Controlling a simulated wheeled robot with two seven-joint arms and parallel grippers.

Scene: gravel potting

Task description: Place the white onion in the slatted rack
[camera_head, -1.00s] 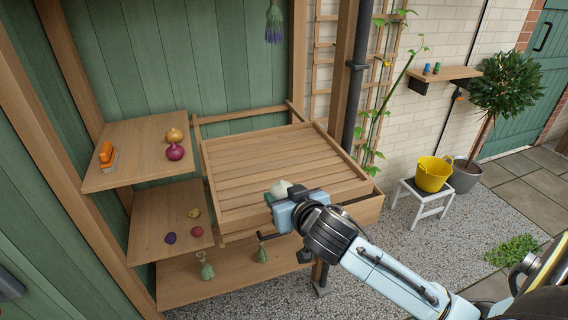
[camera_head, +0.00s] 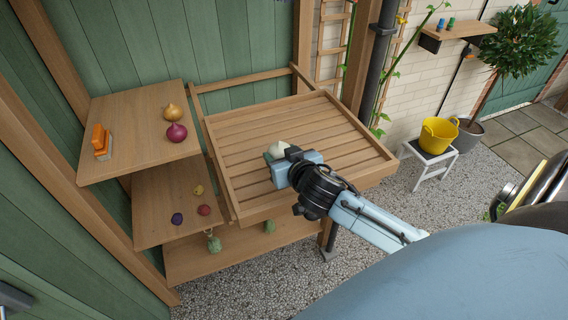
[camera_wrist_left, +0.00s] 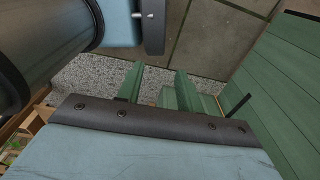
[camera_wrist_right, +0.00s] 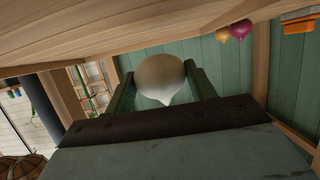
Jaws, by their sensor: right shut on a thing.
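The white onion (camera_head: 279,148) is pale with a pointed tip. My right gripper (camera_head: 276,157) is shut on it, over the front part of the slatted rack (camera_head: 225,185). In the right wrist view the onion (camera_wrist_right: 160,77) sits between the two fingers (camera_wrist_right: 161,88), and the view is upside down. I cannot tell whether the onion touches the slats. The rack is a wooden frame with parallel slats, with no other produce in it. My left gripper shows in the left wrist view (camera_wrist_left: 158,88) with its fingers apart and nothing between them.
Left of the rack, an upper shelf (camera_head: 130,135) holds a yellow onion (camera_head: 171,112), a purple onion (camera_head: 176,133) and an orange object (camera_head: 99,139). A lower shelf (camera_head: 155,205) holds small round items. A yellow bucket (camera_head: 438,134) stands on a white stool (camera_head: 428,165) at right.

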